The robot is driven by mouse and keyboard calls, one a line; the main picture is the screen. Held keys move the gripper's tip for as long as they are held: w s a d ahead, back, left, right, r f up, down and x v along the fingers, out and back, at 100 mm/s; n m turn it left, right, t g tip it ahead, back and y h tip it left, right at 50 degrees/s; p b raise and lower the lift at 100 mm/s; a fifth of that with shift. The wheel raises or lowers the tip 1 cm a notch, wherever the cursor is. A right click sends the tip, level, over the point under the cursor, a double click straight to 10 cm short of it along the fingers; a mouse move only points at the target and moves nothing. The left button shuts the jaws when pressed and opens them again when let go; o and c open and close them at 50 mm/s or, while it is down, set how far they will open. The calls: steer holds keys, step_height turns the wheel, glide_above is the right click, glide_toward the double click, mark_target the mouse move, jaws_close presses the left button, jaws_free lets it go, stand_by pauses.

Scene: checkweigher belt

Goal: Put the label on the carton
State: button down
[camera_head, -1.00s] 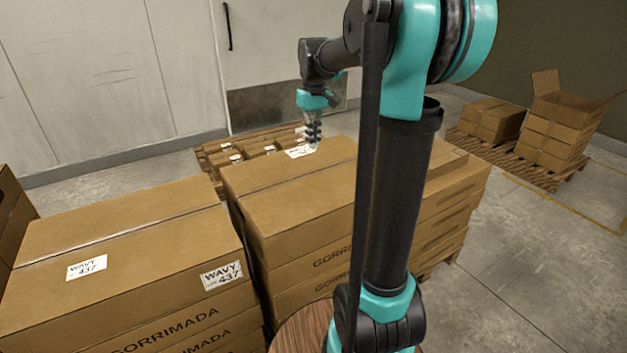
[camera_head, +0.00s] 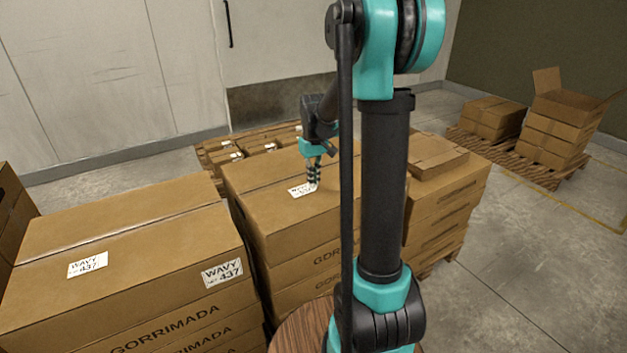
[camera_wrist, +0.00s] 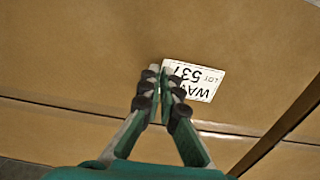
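A white label (camera_wrist: 203,80) printed "WAVY LOT 537" is at the fingertips of my gripper (camera_wrist: 159,72). In the wrist view the fingers are nearly together, gripping its edge, and the print is upside down. In the head view my gripper (camera_head: 313,184) and the label (camera_head: 299,191) are over the top of the middle carton (camera_head: 270,215). The label looks flat and close to the cardboard; I cannot tell whether it touches. The carton's taped seam (camera_wrist: 75,112) runs near the label in the wrist view.
The left carton stack (camera_head: 150,235) bears two "WAVY 437" labels, one on top (camera_head: 88,264) and one on the side (camera_head: 222,273). A smaller flat carton (camera_head: 437,155) lies right of my arm. Pallets with cartons (camera_head: 492,120) stand back right. Floor at right is clear.

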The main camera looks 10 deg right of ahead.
steer(key=shift+f, duration=0.15)
steer(key=c, duration=1.7)
jaws_free()
